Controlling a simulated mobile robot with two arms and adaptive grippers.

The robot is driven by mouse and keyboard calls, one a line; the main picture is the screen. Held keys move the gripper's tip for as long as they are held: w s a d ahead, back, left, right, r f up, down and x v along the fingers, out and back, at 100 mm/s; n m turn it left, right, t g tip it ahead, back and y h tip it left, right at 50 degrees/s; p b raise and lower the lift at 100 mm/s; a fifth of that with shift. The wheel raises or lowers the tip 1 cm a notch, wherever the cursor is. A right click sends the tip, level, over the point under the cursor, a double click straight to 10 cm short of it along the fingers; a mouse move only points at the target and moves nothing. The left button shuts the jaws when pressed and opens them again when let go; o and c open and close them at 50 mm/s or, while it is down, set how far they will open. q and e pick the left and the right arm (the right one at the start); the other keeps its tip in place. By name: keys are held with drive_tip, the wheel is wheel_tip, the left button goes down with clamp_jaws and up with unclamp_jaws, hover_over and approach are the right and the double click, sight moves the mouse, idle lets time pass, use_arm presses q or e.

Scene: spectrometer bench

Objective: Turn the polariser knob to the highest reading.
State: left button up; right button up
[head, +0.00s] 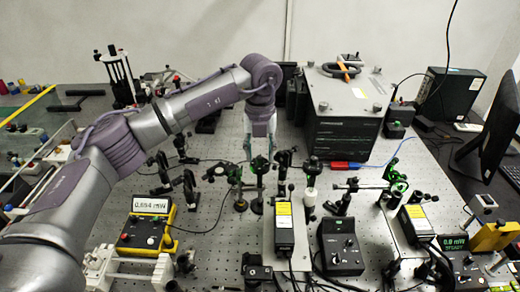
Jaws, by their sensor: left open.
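My left gripper (259,152) points down over the middle of the optical bench, its fingers apart, just behind and above a small post-mounted optic (260,166). Whether it touches that mount, I cannot tell. The polariser knob cannot be singled out for certain among the small dark mounts here; it may be at this optic, partly hidden by the fingers. A yellow power meter (131,240) at the left front has a display (150,205) that seems to read 0.684 mW. A second display (455,243) at the right reads about 0.0 mW, with "STEADY" below. My right gripper is out of view.
Several post-mounted optics stand close around the gripper. A laser box (284,232) and a black control box (341,250) stand in front. A large grey instrument (340,115) is behind right. A monitor (497,135) stands at the right edge. Perforated bench around the yellow meter is partly clear.

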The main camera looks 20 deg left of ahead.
use_arm(q)
drive_tip(key=shift+f, duration=0.25)
clamp_jaws()
drive_tip(key=shift+w+f+m+b, duration=0.1)
drive_tip(key=shift+m+b, duration=1.05)
drive_tip(key=shift+m, duration=0.25)
drive_tip(key=m+b, duration=0.2)
drive_tip(key=m, duration=0.1)
drive_tip(key=shift+m, duration=0.3)
drive_tip(key=m+b, duration=0.1)
drive_tip(key=m, duration=0.2)
drive_tip(key=shift+m, duration=0.3)
drive_tip(key=shift+m+b, duration=0.45)
drive_tip(key=shift+m, duration=1.25)
